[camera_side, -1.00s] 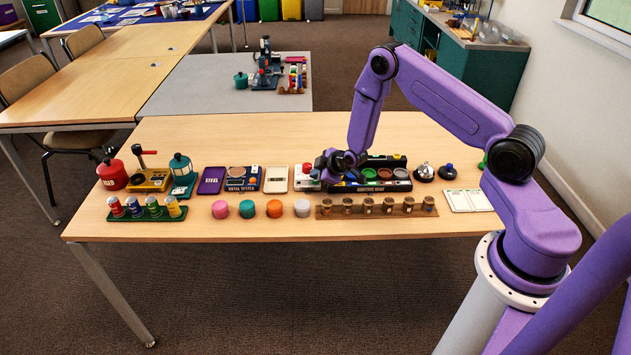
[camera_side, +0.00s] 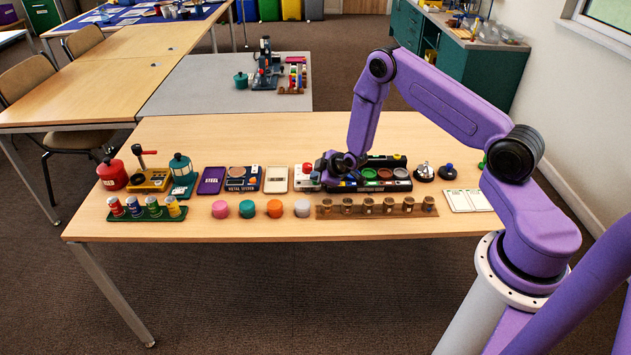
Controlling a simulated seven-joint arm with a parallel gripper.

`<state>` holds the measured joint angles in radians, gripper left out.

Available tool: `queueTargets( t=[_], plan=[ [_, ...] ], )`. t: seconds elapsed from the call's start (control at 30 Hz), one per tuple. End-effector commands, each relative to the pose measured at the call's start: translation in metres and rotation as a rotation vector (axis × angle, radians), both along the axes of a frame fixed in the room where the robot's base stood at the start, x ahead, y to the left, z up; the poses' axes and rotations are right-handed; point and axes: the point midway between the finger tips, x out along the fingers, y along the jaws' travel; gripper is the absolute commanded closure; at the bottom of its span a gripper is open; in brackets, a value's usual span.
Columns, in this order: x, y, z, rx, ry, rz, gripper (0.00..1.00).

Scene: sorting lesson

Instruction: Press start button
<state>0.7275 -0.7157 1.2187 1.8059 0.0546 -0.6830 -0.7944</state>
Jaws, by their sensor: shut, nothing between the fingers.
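My gripper (camera_side: 326,181) is shut and empty. It points down at the right part of a small pale control box (camera_side: 300,185) near the middle of the table. A red button (camera_side: 307,168) shows on top of the box, just left of my gripper. No button marked start can be made out; my gripper and wrist hide the right part of the box. Whether my fingertips touch anything there cannot be told.
A dark sorting tray (camera_side: 385,187) with coloured round wells stands close to the right of my gripper. A wooden rack (camera_side: 378,213) of small jars lies in front. Coloured tubs, including an orange tub (camera_side: 275,208), stand front left. A desk bell (camera_side: 424,173) stands at the right.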

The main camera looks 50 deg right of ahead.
Motion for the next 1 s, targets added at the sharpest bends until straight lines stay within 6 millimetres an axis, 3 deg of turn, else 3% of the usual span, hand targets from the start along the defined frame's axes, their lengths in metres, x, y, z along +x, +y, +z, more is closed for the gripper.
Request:
queueTargets(
  t=[0.67, 1.0],
  plan=[
    [0.000, 0.000, -0.003, 0.000, 0.000, 0.000, 1.00],
    [-0.001, 0.000, 0.011, 0.001, 0.001, 0.001, 1.00]
  ],
)
